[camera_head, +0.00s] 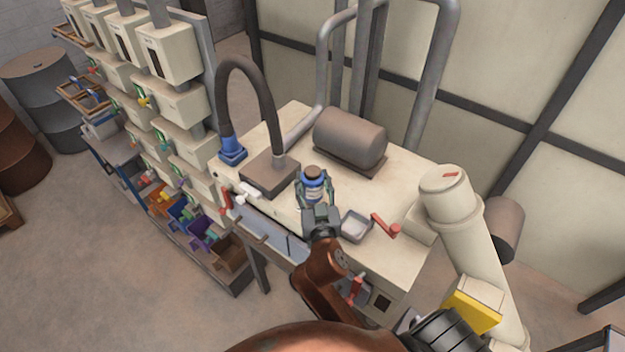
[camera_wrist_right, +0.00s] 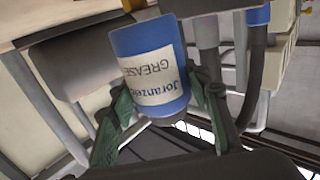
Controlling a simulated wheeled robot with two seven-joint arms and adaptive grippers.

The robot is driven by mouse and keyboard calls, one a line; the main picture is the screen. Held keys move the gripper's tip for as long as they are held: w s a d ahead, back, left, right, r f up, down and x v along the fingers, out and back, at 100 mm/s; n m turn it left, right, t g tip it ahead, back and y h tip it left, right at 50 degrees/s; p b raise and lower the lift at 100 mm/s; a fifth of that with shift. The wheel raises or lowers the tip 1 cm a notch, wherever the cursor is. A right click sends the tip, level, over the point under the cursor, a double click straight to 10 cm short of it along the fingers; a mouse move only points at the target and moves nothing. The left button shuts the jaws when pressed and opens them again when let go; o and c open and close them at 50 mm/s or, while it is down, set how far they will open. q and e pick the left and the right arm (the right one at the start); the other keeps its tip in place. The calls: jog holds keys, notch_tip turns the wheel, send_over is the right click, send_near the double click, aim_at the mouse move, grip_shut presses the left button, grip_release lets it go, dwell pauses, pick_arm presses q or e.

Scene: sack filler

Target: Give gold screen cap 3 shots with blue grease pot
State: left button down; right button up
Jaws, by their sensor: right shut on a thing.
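The blue grease pot (camera_head: 313,184) has a brown top and a pale label, and stands out above the machine's cream top in the head view. My right gripper (camera_head: 314,194) is shut around it. In the right wrist view the blue pot (camera_wrist_right: 146,42) sits between the green-sided fingers of the gripper (camera_wrist_right: 160,115), its "GREASE" label upside down. I cannot pick out a gold screen cap in either view. My left gripper is not in view.
The cream machine top (camera_head: 400,178) carries a grey cylinder motor (camera_head: 349,138), a dark hose (camera_head: 262,85), a small grey tray (camera_head: 356,226) and a red handle (camera_head: 385,226). Racks with coloured bins (camera_head: 200,235) stand left. A cream pipe (camera_head: 478,250) rises at right.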

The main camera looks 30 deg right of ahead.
aim_at(312, 170)
jog(key=shift+f+b, duration=0.65)
jog(key=shift+f, duration=0.15)
dwell(0.4)
jog(key=shift+r, duration=0.15)
jog(key=shift+r+p, duration=0.75)
jog(key=shift+p, duration=0.1)
jog(key=shift+f+b, duration=0.6)
jog(key=shift+f, duration=0.15)
dwell(1.0)
jog(key=shift+r+p, duration=0.7)
jog(key=shift+r, duration=0.05)
jog(key=shift+r, duration=0.1)
notch_tip(312, 170, up, 5)
jog(key=p, duration=0.4)
jog(key=shift+p, duration=0.35)
